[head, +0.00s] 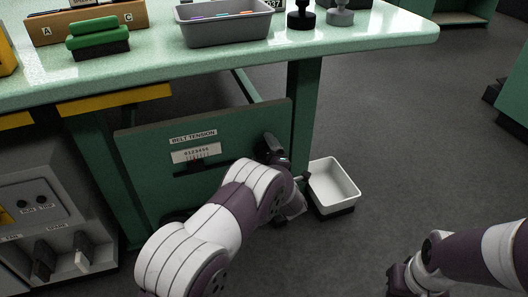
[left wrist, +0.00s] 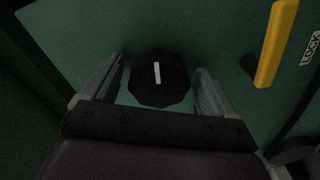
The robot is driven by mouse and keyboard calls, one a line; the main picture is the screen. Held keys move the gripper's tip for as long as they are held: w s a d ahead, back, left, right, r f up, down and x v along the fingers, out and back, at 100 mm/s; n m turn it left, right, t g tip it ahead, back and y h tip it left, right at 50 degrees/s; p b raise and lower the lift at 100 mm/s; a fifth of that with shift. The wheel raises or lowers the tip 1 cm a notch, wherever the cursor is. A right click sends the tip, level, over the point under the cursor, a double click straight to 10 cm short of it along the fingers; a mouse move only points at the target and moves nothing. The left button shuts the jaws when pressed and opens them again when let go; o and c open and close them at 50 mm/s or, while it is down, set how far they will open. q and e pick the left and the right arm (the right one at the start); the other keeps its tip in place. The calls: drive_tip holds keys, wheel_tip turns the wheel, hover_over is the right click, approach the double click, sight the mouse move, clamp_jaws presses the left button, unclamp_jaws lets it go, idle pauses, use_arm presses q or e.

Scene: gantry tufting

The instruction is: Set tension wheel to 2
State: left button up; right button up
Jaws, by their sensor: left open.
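The green panel (head: 140,175) under the table carries a "BELT TENSION" label (head: 193,137) and a white numbered scale (head: 196,152); I cannot read a pointer position on it. In the left wrist view, a dark round wheel (left wrist: 160,92) with a white, nearly upright mark lies between the fingers of my left gripper (left wrist: 158,75). The gripper is open, one finger on each side; contact is not clear. In the head view, my left arm reaches the panel's right side and hides the wheel. My right gripper (head: 402,278) is low at the right, its jaws unclear.
A yellow lever (left wrist: 277,45) beside a "LOCK" label (left wrist: 311,48) is close to the right of my left gripper. A white bin (head: 335,183) stands right of the panel by the table leg (head: 303,110).

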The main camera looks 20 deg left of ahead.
use_arm(q)
drive_tip(key=p+v, duration=0.2)
drive_tip(key=v, duration=0.1)
drive_tip(key=r+p+v, duration=0.1)
drive_tip(key=v, duration=0.1)
drive_tip(key=shift+s+d+p, duration=0.1)
drive_tip(key=shift+d+p, duration=0.05)
drive_tip(key=shift+p, duration=0.2)
drive_tip(key=p, duration=0.3)
approach(265, 151)
drive_tip(key=v, duration=0.2)
drive_tip(key=shift+f, duration=0.5)
